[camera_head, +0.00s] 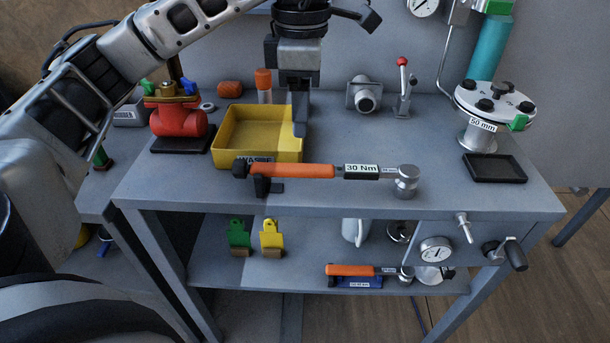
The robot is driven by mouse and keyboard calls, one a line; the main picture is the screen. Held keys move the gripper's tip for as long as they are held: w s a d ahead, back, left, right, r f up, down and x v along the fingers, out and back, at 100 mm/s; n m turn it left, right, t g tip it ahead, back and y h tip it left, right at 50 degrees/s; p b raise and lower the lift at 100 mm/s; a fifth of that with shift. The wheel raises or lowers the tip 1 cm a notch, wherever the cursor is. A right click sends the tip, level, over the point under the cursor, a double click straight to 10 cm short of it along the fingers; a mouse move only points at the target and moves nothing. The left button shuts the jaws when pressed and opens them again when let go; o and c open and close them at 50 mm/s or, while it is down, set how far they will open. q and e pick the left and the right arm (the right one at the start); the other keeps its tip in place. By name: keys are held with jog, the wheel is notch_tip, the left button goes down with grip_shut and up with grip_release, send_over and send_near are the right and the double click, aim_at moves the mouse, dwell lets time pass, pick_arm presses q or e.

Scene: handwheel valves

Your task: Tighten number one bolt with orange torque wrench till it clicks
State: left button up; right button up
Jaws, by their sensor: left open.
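An orange-handled torque wrench (305,170) with a "30 Nm" label lies across the front of the bench top, its silver head to the right and its handle end on a small black rest. A round silver flange (478,98) with several dark bolts (485,105) stands on a pipe stub at the right. A green tag (519,123) sits at its front right edge; I cannot read any bolt number. My left gripper (288,108) points down, open and empty, above and behind the wrench handle, by the yellow tray's right side. My right gripper is not in view.
A yellow tray (228,138), a red valve (178,120), a grey pipe fitting (364,96) and a red-knobbed lever (403,88) stand on the bench. A second orange wrench (350,270) lies on the lower shelf. A black tray (494,168) sits below the flange.

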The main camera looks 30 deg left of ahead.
aim_at(305, 166)
pick_arm(q)
notch_tip(305, 166, down, 8)
jog(key=shift+f, duration=0.2)
jog(key=shift+w+f, duration=0.2)
jog(key=shift+f, duration=1.1)
jog(key=shift+w+f, duration=0.15)
jog(key=shift+f, duration=1.15)
grip_shut()
